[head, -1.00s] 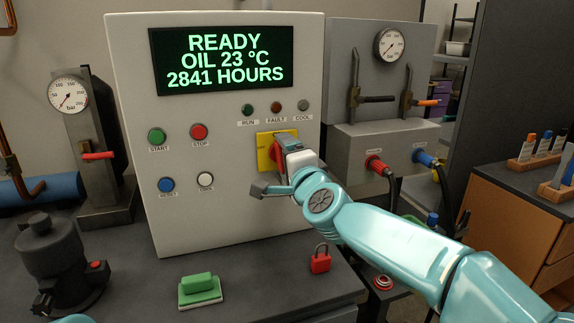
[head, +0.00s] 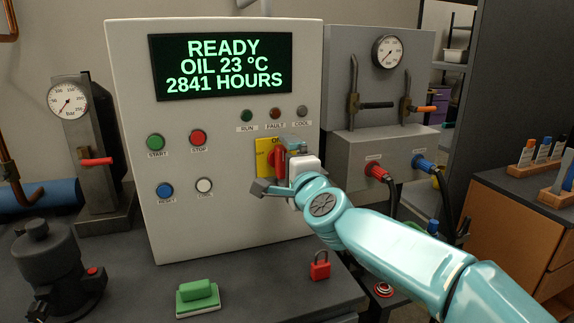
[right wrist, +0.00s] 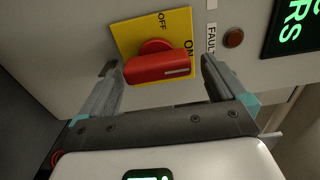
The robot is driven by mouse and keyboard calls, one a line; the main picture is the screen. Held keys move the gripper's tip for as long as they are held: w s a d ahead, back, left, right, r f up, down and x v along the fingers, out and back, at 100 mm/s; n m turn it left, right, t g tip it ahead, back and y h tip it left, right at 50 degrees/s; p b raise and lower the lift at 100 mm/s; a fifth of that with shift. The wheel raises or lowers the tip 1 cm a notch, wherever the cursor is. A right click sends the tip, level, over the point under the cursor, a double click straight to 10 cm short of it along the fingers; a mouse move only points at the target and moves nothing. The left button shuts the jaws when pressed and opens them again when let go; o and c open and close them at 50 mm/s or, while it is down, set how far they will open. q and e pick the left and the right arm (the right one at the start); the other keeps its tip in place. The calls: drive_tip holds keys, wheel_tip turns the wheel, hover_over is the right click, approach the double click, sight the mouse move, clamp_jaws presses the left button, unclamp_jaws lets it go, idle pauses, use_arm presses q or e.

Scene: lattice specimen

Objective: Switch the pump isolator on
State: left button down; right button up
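The pump isolator is a red rotary handle (head: 279,166) on a yellow plate (head: 263,146) on the grey control panel. In the head view the handle stands about upright, towards ON at the plate's top; OFF is at its left. In the right wrist view the handle (right wrist: 158,68) lies across the yellow plate (right wrist: 124,38), its white-marked end towards ON. My right gripper (right wrist: 160,72) has its fingers apart, one beyond each end of the handle, with a small gap at the ON end. Contact at the other end is unclear. My left gripper is out of view.
Buttons (head: 198,137) sit left of the isolator and indicator lamps (head: 275,114) above it. The display (head: 222,66) reads READY. A red padlock (head: 320,266) and a green block (head: 198,291) lie on the bench below. A hose unit (head: 378,150) stands to the right.

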drive_tip(key=shift+s, duration=0.1)
drive_tip(key=b+v, duration=0.2)
drive_tip(key=v, duration=1.4)
